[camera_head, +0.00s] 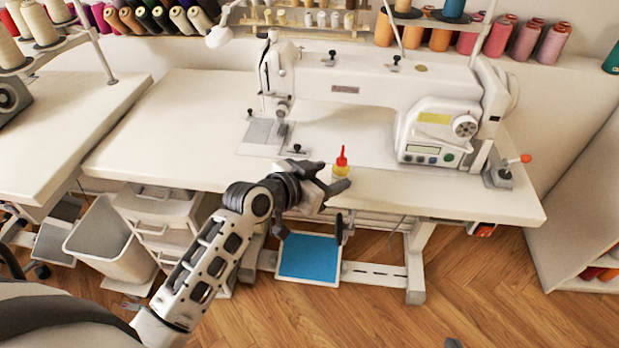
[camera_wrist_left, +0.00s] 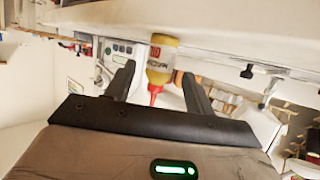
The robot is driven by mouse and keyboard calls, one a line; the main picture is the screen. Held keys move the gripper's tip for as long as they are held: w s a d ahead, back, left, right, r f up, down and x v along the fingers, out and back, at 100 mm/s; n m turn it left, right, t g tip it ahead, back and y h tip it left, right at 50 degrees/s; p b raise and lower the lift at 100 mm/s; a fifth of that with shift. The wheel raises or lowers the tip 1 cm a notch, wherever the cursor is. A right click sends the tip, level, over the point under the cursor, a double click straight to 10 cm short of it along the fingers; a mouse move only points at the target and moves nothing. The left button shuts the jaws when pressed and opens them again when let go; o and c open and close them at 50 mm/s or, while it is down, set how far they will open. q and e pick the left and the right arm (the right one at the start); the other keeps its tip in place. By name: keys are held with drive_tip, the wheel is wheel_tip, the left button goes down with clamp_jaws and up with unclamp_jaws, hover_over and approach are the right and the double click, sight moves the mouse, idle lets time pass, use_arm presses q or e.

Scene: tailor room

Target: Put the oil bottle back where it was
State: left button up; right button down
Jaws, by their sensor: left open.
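The oil bottle (camera_head: 341,167) is small and yellow with a red pointed cap. It stands upright on the white sewing table (camera_head: 190,125) near the front edge, before the sewing machine. My left gripper (camera_head: 334,178) is open at the table's front edge, with its fingers on either side of the bottle. In the left wrist view, which is upside down, the bottle (camera_wrist_left: 162,60) shows between the two open fingers (camera_wrist_left: 158,75). I cannot tell whether either finger touches it. A small dark tip at the bottom edge of the head view may be my right gripper (camera_head: 453,343).
The white sewing machine (camera_head: 365,85) stands behind the bottle. A small device with an orange knob (camera_head: 500,172) is at the table's right end. A white bin (camera_head: 105,240) and drawers (camera_head: 165,225) stand below. The table's left part is clear.

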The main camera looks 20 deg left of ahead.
use_arm(q)
drive_tip(key=v, duration=0.6)
drive_tip(key=s+d+f+n+g+y, duration=0.1)
drive_tip(key=s+d+f, duration=0.1)
drive_tip(key=s+f, duration=0.3)
drive_tip(key=s+d+f+n, duration=0.1)
drive_tip(key=s+d+f, duration=0.2)
drive_tip(key=s, duration=0.6)
drive_tip(key=shift+s+d+f+g+y, duration=0.25)
drive_tip(key=shift+s+f+g+y, duration=0.15)
drive_tip(key=shift+f, duration=0.6)
